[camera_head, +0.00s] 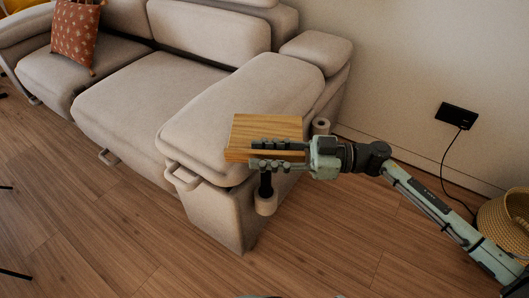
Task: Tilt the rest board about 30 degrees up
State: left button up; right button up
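The rest board (266,126) is a light wooden board at the front end of the sofa's right armrest. It looks close to flat, but I cannot judge its exact angle. My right gripper (254,154) reaches in from the right at the board's near edge. One finger is above the other, and wood shows between them. The fingers hide part of that edge, so I cannot tell whether they press on it. A dark post with a pale round end (266,201) hangs below the gripper. My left gripper is not in view.
The beige sofa (150,90) fills the left and centre, with a patterned rust cushion (75,38). A pale cylinder (321,126) stands beside the armrest. A wall socket with a cable (457,115) and a woven basket (505,222) are at right.

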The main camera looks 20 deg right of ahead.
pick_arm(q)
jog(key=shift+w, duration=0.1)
pick_arm(e)
grip_shut()
